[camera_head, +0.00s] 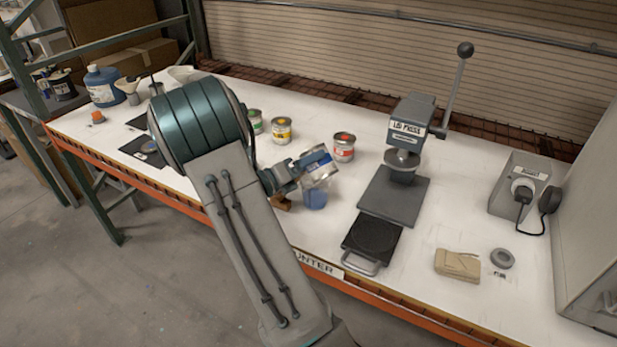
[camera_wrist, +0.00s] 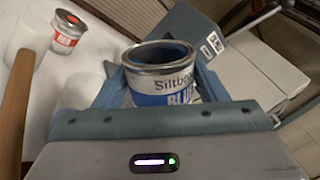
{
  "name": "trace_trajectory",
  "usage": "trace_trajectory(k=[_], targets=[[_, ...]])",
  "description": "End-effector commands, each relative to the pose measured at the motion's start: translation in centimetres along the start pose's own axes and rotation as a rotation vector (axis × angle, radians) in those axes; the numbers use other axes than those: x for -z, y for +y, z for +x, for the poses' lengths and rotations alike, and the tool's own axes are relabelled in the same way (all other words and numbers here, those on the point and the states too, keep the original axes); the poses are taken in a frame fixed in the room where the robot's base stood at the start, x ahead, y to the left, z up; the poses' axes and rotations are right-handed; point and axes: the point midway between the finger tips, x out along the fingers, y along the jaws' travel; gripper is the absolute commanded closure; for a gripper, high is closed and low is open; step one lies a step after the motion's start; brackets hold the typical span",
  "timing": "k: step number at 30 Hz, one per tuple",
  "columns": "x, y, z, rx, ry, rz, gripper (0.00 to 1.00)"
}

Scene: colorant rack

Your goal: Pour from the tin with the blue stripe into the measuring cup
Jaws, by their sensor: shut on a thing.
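The tin with the blue stripe (camera_head: 320,168) is in my gripper (camera_head: 306,172), which is shut around its sides. The tin and gripper hide part of the cup's top in the head view. No stream of paint is clearly visible.
A red-striped tin (camera_head: 344,147), a yellow one (camera_head: 281,130) and a green one (camera_head: 255,121) stand behind.

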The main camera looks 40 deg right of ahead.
Motion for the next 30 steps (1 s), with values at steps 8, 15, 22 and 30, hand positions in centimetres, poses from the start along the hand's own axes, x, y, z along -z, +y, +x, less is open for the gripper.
trace_trajectory(k=[8,15,22,30], targets=[[-0.07,-0.08,0.02,0.001,-0.003,-0.017,0.65],[-0.12,-0.11,0.02,0.001,-0.004,-0.031,0.65],[-0.16,-0.14,0.02,0.001,-0.006,-0.045,0.65],[-0.21,-0.18,0.02,0.001,-0.009,-0.06,0.65]])
